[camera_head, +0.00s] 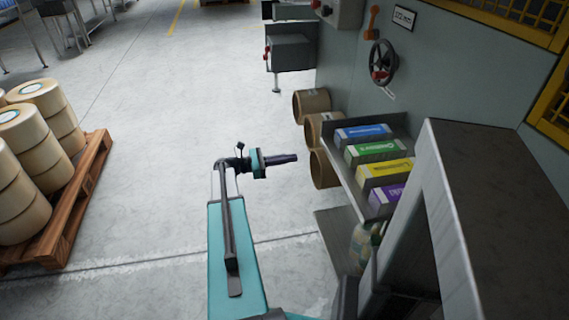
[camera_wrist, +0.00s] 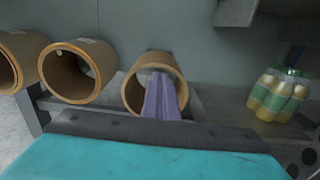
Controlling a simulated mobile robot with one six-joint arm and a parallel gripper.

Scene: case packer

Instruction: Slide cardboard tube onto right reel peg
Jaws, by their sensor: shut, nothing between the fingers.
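My gripper (camera_head: 294,158) is shut and empty, its dark fingers pointing right toward the machine front. Several brown cardboard tubes lie along the machine's side: a far one (camera_head: 311,103), a middle one (camera_head: 324,121) and a near one (camera_head: 325,172). In the wrist view, the shut gripper (camera_wrist: 159,76) lines up with the open end of the rightmost tube (camera_wrist: 132,97). In the head view a small gap shows between the fingertips and the near tube. The middle tube (camera_wrist: 46,68) and the left tube (camera_wrist: 28,45) also show open ends. I cannot make out any reel peg.
A shelf (camera_head: 340,195) of coloured cartons juts out right of the gripper, with bottles (camera_wrist: 280,95) below it. A grey metal housing (camera_head: 505,200) fills the near right. A wooden pallet (camera_head: 85,195) of rolls stands left. The floor between is clear.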

